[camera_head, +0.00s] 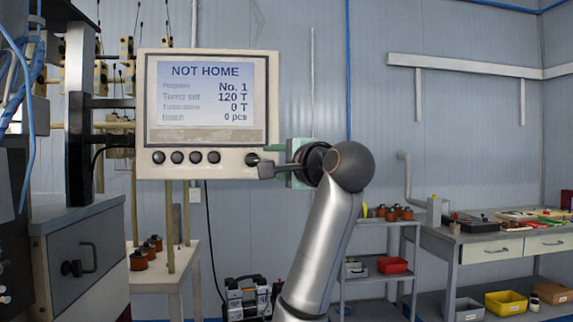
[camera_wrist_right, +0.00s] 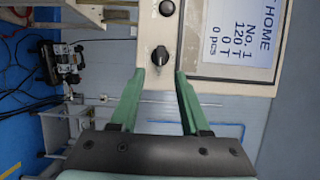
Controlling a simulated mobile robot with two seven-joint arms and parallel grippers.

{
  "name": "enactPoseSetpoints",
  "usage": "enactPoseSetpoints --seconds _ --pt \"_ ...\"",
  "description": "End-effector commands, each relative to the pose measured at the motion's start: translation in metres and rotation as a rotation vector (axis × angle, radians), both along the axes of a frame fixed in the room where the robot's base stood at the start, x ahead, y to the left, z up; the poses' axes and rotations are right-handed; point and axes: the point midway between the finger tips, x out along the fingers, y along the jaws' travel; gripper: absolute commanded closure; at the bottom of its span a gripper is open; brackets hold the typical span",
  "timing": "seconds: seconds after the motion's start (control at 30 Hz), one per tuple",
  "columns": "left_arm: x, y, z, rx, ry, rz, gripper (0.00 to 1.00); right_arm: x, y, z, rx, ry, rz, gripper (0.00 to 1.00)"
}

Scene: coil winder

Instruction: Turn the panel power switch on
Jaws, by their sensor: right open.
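The control panel (camera_head: 225,168) is a cream box whose lit screen (camera_head: 205,92) reads "NOT HOME". A row of dark round controls runs below the screen. The rightmost one, a black rotary switch (camera_head: 252,159), is close to my right gripper (camera_head: 264,160). In the right wrist view the black switch (camera_wrist_right: 160,56) lies just ahead of and between the two green fingertips of my right gripper (camera_wrist_right: 160,78). The gripper is open and holds nothing. I cannot tell whether the fingertips touch the panel face. My left gripper is out of view.
A grey cabinet (camera_head: 85,250) stands at the lower left, with a small table (camera_head: 180,275) beside it. A shelf cart (camera_head: 375,278) and a workbench (camera_head: 480,238) with tools and bins stand to the right. The wall behind the panel is mostly bare.

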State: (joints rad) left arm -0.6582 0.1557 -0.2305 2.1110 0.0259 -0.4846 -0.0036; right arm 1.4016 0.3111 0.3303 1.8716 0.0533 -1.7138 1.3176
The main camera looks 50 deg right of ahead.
Motion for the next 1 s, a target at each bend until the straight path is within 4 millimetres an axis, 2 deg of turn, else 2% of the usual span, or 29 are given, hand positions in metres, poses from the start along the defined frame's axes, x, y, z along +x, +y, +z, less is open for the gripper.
enactPoseSetpoints --seconds 0.1,0.33,0.5,1.0 --pt "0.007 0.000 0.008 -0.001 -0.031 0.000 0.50 -0.026 0.008 0.001 -0.001 -0.007 0.000 0.54" --pt "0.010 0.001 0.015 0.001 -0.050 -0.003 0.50 -0.055 0.017 0.001 0.001 -0.003 -0.001 0.54" --pt "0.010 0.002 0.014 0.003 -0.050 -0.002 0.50 -0.061 0.019 0.000 0.002 -0.002 0.000 0.54" --pt "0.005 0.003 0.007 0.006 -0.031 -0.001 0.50 -0.060 0.019 0.000 0.001 0.000 0.000 0.54"
